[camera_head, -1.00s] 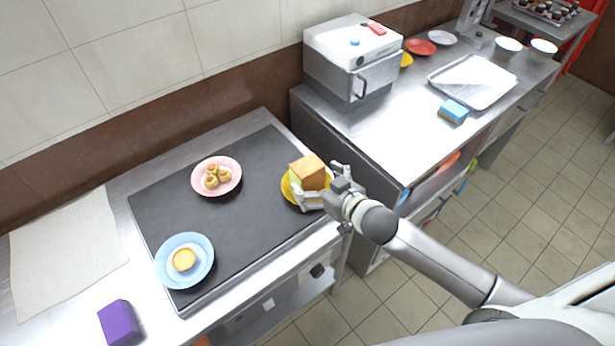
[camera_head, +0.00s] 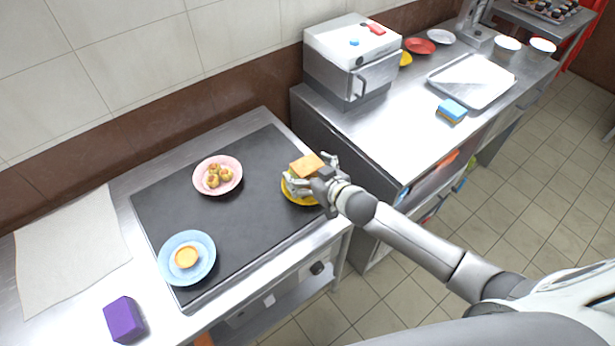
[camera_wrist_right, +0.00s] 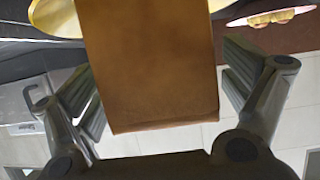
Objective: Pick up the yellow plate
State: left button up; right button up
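The yellow plate (camera_head: 303,200) lies at the right end of the dark griddle top, partly hidden by my right gripper. A brown bread-like block (camera_head: 306,164) stands on it. In the right wrist view the block (camera_wrist_right: 150,65) fills the middle, with the yellow plate (camera_wrist_right: 52,18) behind it at upper left. My right gripper (camera_head: 312,174) is open, its fingers on either side of the block. In the wrist view a gap shows between the right finger and the block; whether the left finger touches it I cannot tell. My left gripper is not in view.
A pink plate (camera_head: 231,184) with small round buns and a blue plate (camera_head: 202,273) with a yellow tart share the griddle (camera_head: 200,221). A purple block (camera_head: 123,320) lies at lower left. A steel box appliance (camera_head: 345,82) stands on the higher counter at right.

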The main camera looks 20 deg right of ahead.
jog(key=c, duration=1.2)
jog(key=shift+r, duration=0.15)
